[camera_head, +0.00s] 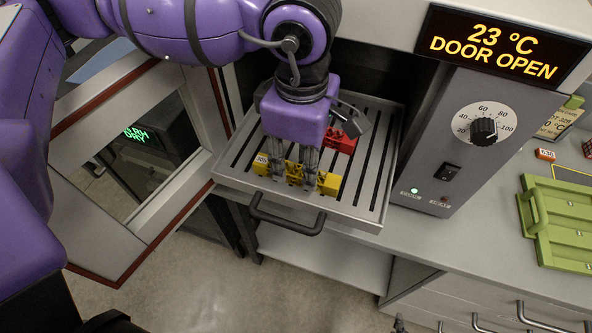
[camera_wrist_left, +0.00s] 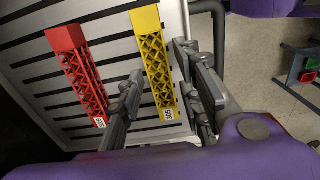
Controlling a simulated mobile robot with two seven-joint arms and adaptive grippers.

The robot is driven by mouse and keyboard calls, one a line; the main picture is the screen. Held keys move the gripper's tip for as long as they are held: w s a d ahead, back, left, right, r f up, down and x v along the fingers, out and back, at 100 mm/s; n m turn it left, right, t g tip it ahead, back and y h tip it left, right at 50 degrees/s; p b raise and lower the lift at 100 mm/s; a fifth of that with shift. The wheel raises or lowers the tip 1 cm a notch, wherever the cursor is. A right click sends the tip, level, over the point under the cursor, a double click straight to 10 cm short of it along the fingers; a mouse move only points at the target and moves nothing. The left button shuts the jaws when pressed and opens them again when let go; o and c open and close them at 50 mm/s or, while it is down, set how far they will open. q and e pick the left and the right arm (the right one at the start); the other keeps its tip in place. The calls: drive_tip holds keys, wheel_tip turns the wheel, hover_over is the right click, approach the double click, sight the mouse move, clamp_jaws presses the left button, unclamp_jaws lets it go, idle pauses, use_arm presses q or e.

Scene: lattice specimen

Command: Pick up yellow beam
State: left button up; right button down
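The yellow lattice beam (camera_head: 329,184) lies on the slotted metal tray (camera_head: 231,175) pulled out of the open oven. It also shows in the left wrist view (camera_wrist_left: 153,58), with a printed label at its near end. My left gripper (camera_head: 296,172) points down over the middle of the beam, hiding part of it. In the left wrist view the gripper (camera_wrist_left: 160,66) is open, with its fingers on either side of the beam and gaps visible between. My right gripper is not in view.
A red lattice beam (camera_head: 340,142) lies on the tray behind the yellow one, and outside the fingers in the left wrist view (camera_wrist_left: 80,72). The tray handle (camera_head: 287,221) juts forward. The open oven door (camera_head: 150,205) stands at left. A green crate (camera_head: 560,240) sits at right.

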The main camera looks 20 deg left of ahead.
sight(297, 175)
use_arm(q)
drive_tip(key=shift+w+f, duration=0.15)
drive_tip(key=shift+f, duration=1.25)
clamp_jaws()
drive_tip(key=shift+r, duration=0.1)
